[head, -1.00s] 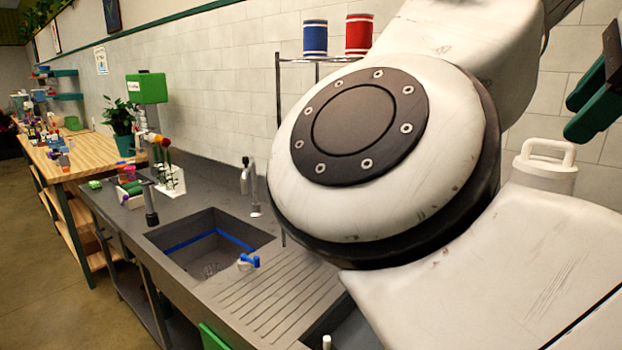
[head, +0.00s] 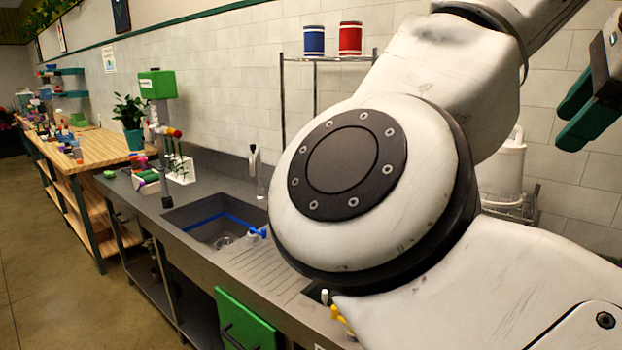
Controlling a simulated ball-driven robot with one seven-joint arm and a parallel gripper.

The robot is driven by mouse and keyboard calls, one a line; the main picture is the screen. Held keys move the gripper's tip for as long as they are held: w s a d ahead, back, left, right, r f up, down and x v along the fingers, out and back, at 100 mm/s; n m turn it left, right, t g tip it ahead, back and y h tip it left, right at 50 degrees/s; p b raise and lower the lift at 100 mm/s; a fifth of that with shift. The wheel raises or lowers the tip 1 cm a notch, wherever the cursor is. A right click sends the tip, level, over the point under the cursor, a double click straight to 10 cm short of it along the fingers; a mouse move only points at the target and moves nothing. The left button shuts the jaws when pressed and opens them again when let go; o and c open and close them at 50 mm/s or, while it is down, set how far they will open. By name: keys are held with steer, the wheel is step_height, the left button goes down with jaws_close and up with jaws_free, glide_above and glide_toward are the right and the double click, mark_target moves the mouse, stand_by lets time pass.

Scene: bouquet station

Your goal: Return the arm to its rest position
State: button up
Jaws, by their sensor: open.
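My arm fills the right half of the head view, with a large white joint and dark round cap in front of the counter. My gripper (head: 583,110) shows at the upper right edge, with green fingers, partly cut off by the frame. The fingers are apart and I see nothing between them. It is raised in front of the tiled wall, clear of the counter.
A grey counter (head: 193,199) with a sink (head: 212,222) runs along the wall. A rack (head: 330,58) holds a blue spool (head: 314,41) and a red spool (head: 350,38). A white jug (head: 503,167) stands behind my arm. A wooden table (head: 95,150) is farther left. The left floor is clear.

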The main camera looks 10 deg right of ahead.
step_height(320, 180, down, 36)
steer(key=d+n+g+h, duration=0.2)
steer(key=d+n+h, duration=0.15)
steer(key=n, duration=1.05)
steer(key=s+a+f+n+g+y, duration=0.1)
steer(key=s+a+f+n, duration=0.2)
steer(key=s+f, duration=0.5)
steer(key=s+a+f+n+g+y, duration=0.1)
steer(key=s+a+f+n, duration=0.3)
steer(key=s+f, duration=0.4)
steer(key=s+a+f+n+g+y, duration=0.2)
steer(key=s+a+f+n, duration=0.1)
steer(key=s+f, duration=0.6)
steer(key=shift+s+a+n+y, duration=0.4)
steer(key=shift+s+a, duration=0.15)
steer(key=shift+a, duration=0.3)
